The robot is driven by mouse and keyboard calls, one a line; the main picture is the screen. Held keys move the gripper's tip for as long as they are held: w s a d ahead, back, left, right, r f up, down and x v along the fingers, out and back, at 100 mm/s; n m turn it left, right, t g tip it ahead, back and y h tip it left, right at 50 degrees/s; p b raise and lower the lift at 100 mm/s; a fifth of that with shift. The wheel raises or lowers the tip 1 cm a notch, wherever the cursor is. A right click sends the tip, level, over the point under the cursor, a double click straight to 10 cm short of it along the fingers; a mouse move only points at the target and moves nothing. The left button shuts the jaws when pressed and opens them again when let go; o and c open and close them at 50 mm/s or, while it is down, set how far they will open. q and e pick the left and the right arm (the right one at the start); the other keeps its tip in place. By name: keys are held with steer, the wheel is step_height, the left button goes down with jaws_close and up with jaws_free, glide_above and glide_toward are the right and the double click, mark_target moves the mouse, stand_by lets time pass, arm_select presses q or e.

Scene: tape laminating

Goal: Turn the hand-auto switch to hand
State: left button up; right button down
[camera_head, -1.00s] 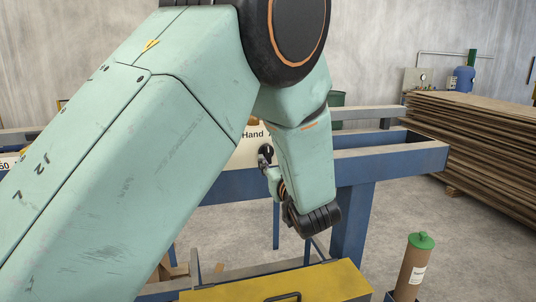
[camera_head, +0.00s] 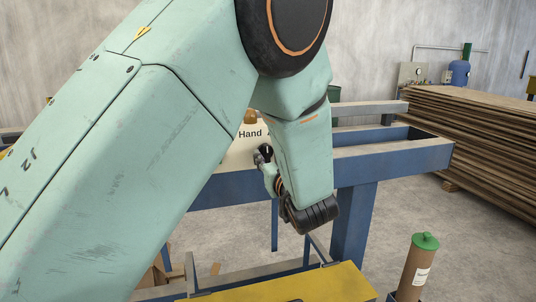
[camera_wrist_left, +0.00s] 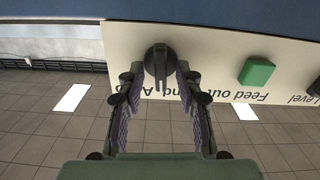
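The hand-auto switch is a black rotary knob (camera_wrist_left: 160,62) on a cream panel (camera_wrist_left: 215,45), seen upside down in the left wrist view. Its bar handle points down in that picture. My left gripper (camera_wrist_left: 159,78) is open, with one finger on each side of the knob; I cannot tell whether either touches it. In the head view the panel (camera_head: 240,158) shows the word "Hand", and my left arm hides much of it. A dark part at its lower right edge is too small to make out. My right gripper is not in view.
A green button (camera_wrist_left: 257,71) sits beside the knob on the panel. A blue frame (camera_head: 395,160) carries the panel. In front are a yellow lid (camera_head: 330,283) and a brown cylinder with a green cap (camera_head: 424,241). Stacked boards (camera_head: 480,130) stand at the right.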

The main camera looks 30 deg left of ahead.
arm_select(q)
steer(key=shift+w+a+f, duration=0.1)
steer(key=shift+w+a, duration=0.15)
steer(key=shift+w, duration=0.05)
steer(key=shift+s+d+r, duration=0.2)
steer(key=shift+s+r, duration=0.15)
steer(key=shift+s, duration=0.1)
steer(key=shift+w+a+f, duration=0.1)
steer(key=shift+w+f, duration=0.15)
steer(key=shift+w, duration=0.1)
steer(key=c, duration=0.5)
steer(key=shift+s+r, duration=0.1)
steer(key=shift+s, duration=0.05)
jaws_close()
